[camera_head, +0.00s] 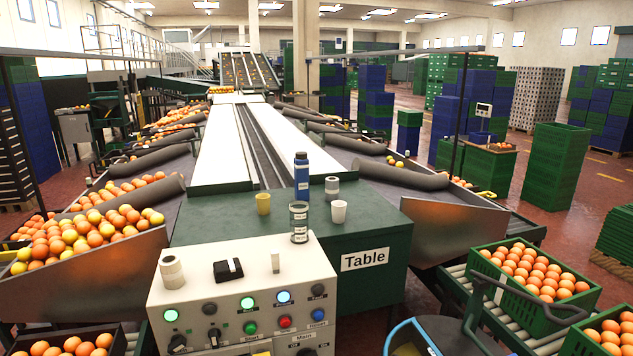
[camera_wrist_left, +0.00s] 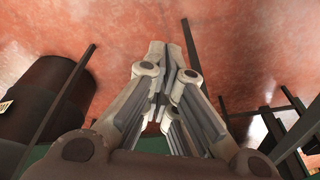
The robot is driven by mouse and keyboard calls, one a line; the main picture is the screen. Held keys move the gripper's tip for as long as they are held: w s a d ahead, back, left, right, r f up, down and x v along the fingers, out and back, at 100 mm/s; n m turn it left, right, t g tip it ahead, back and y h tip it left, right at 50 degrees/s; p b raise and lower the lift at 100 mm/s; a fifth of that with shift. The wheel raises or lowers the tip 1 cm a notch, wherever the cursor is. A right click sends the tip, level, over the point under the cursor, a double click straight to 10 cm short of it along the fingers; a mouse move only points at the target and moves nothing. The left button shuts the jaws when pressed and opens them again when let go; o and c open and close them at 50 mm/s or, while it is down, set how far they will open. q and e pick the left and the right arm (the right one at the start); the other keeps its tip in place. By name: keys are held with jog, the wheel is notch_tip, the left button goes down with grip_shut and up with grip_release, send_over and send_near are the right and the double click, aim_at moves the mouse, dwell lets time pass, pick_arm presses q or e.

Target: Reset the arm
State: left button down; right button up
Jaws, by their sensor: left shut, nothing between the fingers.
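My left gripper (camera_wrist_left: 166,52) shows in the left wrist view with its two fingers together and nothing between them. It hangs over the reddish floor, apart from any object. Neither gripper shows in the head view. A green table (camera_head: 240,235) labelled "Table" stands in the middle of the head view. On it are a blue bottle (camera_head: 302,178), a yellow cup (camera_head: 263,204), a white cup (camera_head: 339,211), a grey roll (camera_head: 332,188) and a dark-labelled jar (camera_head: 299,222).
A control panel (camera_head: 250,315) with buttons stands in front of the table, with a tape roll (camera_head: 172,272) and a black box (camera_head: 228,270) on top. A bin of oranges (camera_head: 90,275) is at left. Red floor (camera_head: 582,200) is open at right.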

pick_arm(q)
jog(key=s+a+f+g, duration=0.1)
jog(key=s+a+f, duration=0.1)
jog(key=s+f, duration=1)
jog(key=s, duration=0.2)
jog(key=shift+s+a, duration=0.35)
jog(key=shift+s, duration=0.05)
jog(key=shift+f, duration=0.1)
dwell(0.8)
